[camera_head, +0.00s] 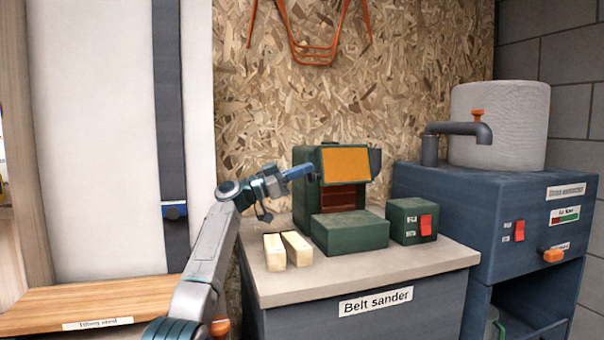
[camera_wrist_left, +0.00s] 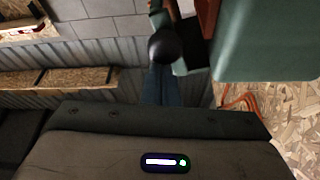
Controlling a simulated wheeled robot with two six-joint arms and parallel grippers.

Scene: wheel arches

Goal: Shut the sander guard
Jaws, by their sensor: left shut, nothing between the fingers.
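The belt sander (camera_head: 349,230) is a dark green machine on the grey bench top. Its orange guard (camera_head: 345,164) sits high on the front, with a red-brown part (camera_head: 338,197) showing below it. My left gripper (camera_head: 309,171) is shut and empty, its tip at the left side of the guard. I cannot tell whether it touches. My right gripper is not in view.
Two pale wood blocks (camera_head: 287,250) lie left of the sander on the bench (camera_head: 400,263). A green box with a red switch (camera_head: 412,221) stands at right. A blue cabinet (camera_head: 480,220) with a pipe and pale drum is further right. A wooden top (camera_head: 90,303) is at lower left.

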